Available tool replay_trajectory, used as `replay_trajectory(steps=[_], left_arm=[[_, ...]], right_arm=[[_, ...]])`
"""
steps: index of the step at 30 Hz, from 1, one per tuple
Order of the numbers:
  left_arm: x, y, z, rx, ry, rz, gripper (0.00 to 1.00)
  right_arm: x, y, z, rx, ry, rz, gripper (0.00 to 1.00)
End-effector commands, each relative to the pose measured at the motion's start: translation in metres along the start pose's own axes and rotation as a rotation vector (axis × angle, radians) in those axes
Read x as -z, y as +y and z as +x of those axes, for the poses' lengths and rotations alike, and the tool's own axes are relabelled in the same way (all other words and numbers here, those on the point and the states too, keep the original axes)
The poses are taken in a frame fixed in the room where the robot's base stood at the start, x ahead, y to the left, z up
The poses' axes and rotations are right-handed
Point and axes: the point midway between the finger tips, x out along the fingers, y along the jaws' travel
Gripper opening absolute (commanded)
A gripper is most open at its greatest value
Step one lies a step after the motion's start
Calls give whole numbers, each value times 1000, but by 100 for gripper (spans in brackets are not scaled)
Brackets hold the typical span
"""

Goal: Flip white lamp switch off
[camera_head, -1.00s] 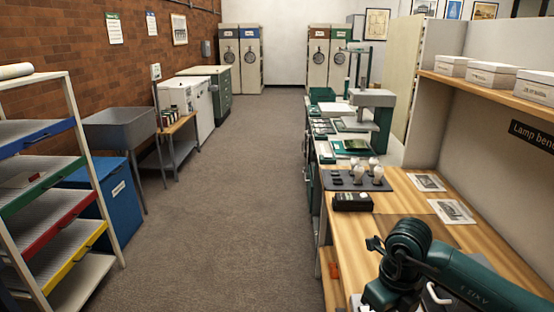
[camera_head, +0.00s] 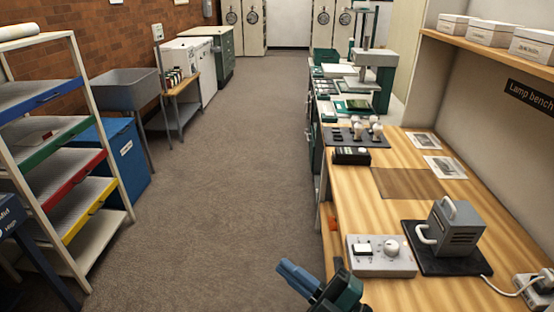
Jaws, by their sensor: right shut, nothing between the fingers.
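A light grey control box (camera_head: 381,263) sits near the front left edge of the wooden lamp bench (camera_head: 395,213). Whether the rocker is on or off is too small to tell. A grey lamp housing (camera_head: 458,232) with pale handles stands on a black mat beside the box. My right gripper (camera_head: 288,269) is low in the picture, left of the bench edge and the control box, touching neither. It is shut and empty. My left gripper is not in view.
A white socket block (camera_head: 533,289) with a cable lies at the bench's right. A black box (camera_head: 351,156), bulbs on a dark tray (camera_head: 352,134) and prints (camera_head: 445,167) are farther back. A shelf rack (camera_head: 75,190) stands left. The carpet aisle (camera_head: 230,150) is clear.

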Motion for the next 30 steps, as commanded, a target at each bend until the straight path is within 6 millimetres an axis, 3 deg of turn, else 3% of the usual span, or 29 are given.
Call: replay_trajectory(steps=[3,6,9,12,18,30], left_arm=[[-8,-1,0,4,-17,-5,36],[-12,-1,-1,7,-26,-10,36],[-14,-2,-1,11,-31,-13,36],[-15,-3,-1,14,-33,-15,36],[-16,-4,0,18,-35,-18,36],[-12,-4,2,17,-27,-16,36]], right_arm=[[-57,-20,-56,-164,-415,357,0],[-86,-57,-111,-218,-707,605,0],[-94,-94,-157,-229,-917,796,0],[-90,-123,-189,-222,-1053,930,0],[-84,-146,-212,-209,-1153,1037,0],[-84,-146,-212,-208,-1153,1037,0]])
